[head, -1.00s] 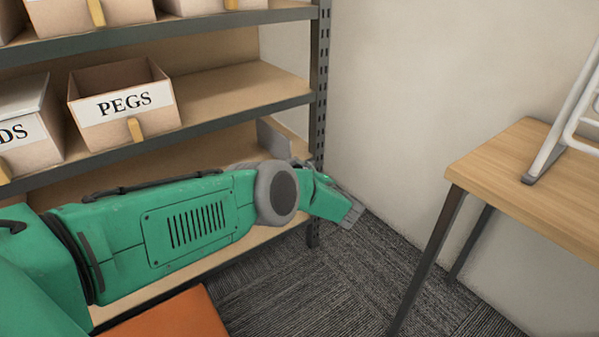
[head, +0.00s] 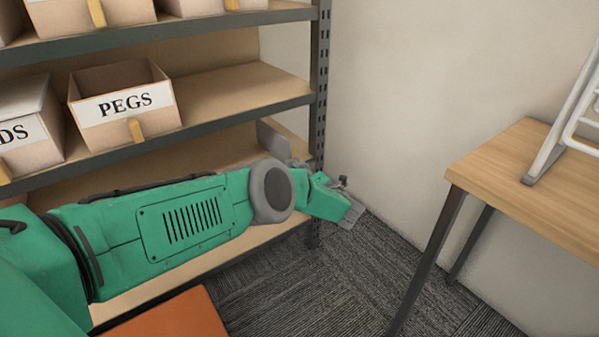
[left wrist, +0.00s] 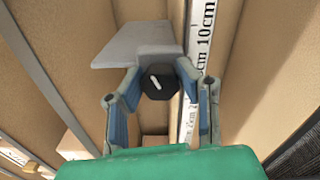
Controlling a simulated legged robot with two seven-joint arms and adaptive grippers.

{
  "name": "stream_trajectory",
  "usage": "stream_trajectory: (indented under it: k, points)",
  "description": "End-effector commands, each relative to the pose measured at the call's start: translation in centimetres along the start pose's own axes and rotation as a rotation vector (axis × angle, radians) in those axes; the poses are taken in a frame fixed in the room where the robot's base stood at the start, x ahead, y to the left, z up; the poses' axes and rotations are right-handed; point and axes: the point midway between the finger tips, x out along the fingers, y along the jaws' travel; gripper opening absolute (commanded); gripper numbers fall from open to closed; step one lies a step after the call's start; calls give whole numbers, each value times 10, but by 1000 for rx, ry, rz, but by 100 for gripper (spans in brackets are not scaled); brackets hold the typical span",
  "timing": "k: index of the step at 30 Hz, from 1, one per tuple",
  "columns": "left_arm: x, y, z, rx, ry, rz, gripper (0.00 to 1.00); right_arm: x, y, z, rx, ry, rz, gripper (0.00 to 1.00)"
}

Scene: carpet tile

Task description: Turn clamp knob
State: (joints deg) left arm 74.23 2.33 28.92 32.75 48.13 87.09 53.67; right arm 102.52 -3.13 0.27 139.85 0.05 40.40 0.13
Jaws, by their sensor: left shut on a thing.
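A dark, many-sided clamp knob (left wrist: 158,88) with a white pointer line shows in the middle of the left wrist view. The line slants up to the left. A flat grey plate (left wrist: 135,45) lies just behind it; a grey plate (head: 271,142) also shows at the shelf in the head view. My left gripper (left wrist: 159,76) has its two blue-grey fingers on either side of the knob, shut on it. In the head view my green left arm reaches across the lower shelf to the post; the grip on the knob cannot be made out there. My right gripper is out of view.
A white centimetre scale (left wrist: 200,35) runs beside the knob. Shelves with a PEGS bin (head: 125,105) stand above my arm. A steel shelf post (head: 320,85) is close to my wrist. A wooden table (head: 535,180) stands at right, with carpet floor between.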

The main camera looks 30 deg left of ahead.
Motion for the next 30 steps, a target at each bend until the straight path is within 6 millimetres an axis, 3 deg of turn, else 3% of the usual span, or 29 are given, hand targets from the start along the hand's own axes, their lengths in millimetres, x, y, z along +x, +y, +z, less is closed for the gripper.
stream_trajectory:
  k: [1,16,17,18,30]
  points:
    - [-4,-7,-2,-2,-2,-13,0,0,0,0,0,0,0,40]
    - [-4,-8,-2,-18,-3,-15,0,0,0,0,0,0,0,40]
    - [-4,-8,-2,-17,-3,-15,36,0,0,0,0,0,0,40]
    - [-4,-8,-2,-17,-3,-15,49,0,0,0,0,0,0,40]
    - [-7,-3,0,-22,-2,-7,49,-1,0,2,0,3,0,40]
